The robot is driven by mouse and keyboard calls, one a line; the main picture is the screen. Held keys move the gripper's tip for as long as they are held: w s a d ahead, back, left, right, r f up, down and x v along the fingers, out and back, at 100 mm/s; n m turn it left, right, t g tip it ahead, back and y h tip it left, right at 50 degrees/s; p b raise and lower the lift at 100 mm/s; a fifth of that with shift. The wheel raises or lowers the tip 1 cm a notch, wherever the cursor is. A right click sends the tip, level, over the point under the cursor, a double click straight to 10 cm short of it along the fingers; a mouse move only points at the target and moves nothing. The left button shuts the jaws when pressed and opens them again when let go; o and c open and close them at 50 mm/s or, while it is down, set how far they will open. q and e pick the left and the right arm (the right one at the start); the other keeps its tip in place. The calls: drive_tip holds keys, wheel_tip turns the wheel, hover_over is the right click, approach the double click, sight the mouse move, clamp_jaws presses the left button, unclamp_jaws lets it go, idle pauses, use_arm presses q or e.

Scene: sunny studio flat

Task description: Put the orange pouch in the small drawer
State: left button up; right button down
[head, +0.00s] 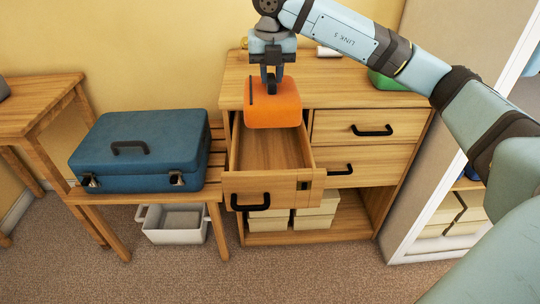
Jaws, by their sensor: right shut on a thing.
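The orange pouch (272,111) hangs from my right gripper (271,84), which is shut on its top edge. The pouch is above the back part of the small drawer (270,185), an upper-left drawer of the wooden dresser. This drawer is pulled out, and its visible floor is bare. Its far end is hidden behind the pouch. A black handle (250,201) is on the drawer's front. My left gripper is not in view.
The dresser's other drawers (365,126) on the right are shut. A green object (386,82) and a white roll stand on the dresser top. A blue suitcase (140,150) lies on a bench at the left. A white bin (175,222) and boxes sit below.

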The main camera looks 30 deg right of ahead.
use_arm(q)
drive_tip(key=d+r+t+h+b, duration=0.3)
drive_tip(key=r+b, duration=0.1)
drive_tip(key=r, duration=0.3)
drive_tip(key=shift+b, duration=0.4)
use_arm(e)
wheel_tip(320, 180, down, 20)
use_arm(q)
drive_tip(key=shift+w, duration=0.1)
use_arm(e)
drive_tip(key=shift+r, duration=0.1)
drive_tip(key=c, duration=1)
unclamp_jaws()
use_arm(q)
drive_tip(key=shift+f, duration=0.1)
